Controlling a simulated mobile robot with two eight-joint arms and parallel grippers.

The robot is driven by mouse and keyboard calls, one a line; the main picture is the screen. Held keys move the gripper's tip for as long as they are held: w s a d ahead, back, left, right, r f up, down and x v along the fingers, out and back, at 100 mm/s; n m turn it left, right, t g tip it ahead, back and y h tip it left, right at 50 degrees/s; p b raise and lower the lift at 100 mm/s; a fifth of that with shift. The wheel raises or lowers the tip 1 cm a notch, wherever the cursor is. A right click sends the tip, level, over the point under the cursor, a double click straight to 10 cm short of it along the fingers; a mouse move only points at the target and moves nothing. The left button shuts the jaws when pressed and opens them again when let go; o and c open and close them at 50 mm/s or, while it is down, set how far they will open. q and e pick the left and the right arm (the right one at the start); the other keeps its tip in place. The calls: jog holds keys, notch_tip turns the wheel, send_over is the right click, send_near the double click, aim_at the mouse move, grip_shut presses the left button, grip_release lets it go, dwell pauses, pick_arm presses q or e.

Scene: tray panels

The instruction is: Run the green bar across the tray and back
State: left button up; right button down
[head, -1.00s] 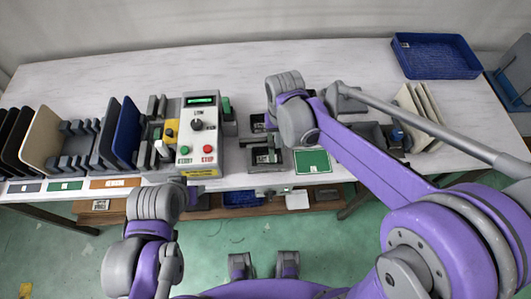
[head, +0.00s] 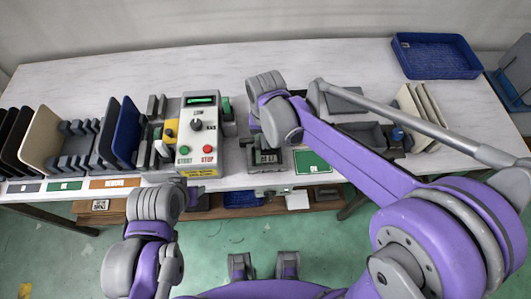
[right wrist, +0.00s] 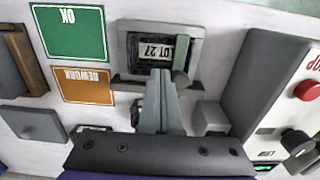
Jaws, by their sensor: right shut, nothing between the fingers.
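A small grey tray (right wrist: 128,50) with a label reading "LOT 27" shows in the right wrist view. A dark green bar (right wrist: 181,56) stands across its right part, over the edge of the label. The tray also shows in the head view (head: 268,157), near the table's front edge. My right gripper (right wrist: 163,73) is shut and empty, its tips at the tray's near edge, just left of the bar. I cannot tell whether it touches the bar. In the head view, my right wrist hides its fingers. My left wrist is low at the left; its fingers are not visible.
A control box (head: 198,135) with red and green buttons stands left of the tray. A green OK card (right wrist: 70,33) and an orange REWORK card (right wrist: 83,84) lie beside the tray. A blue basket (head: 436,56) is at the back right. The table's back middle is clear.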

aim_at(255, 144)
jog(key=shift+a, duration=2.05)
pick_arm(q)
jog(key=shift+f, duration=0.1)
pick_arm(e)
jog(key=shift+d, duration=0.2)
jog(key=shift+d, duration=0.25)
jog(key=shift+r+p, duration=1.85)
jog(key=shift+r, duration=1.7)
pick_arm(q)
jog(key=r, duration=0.1)
jog(key=w+r, duration=0.1)
jog(key=r, duration=0.3)
jog(key=shift+w, duration=0.35)
jog(key=shift+s, duration=0.1)
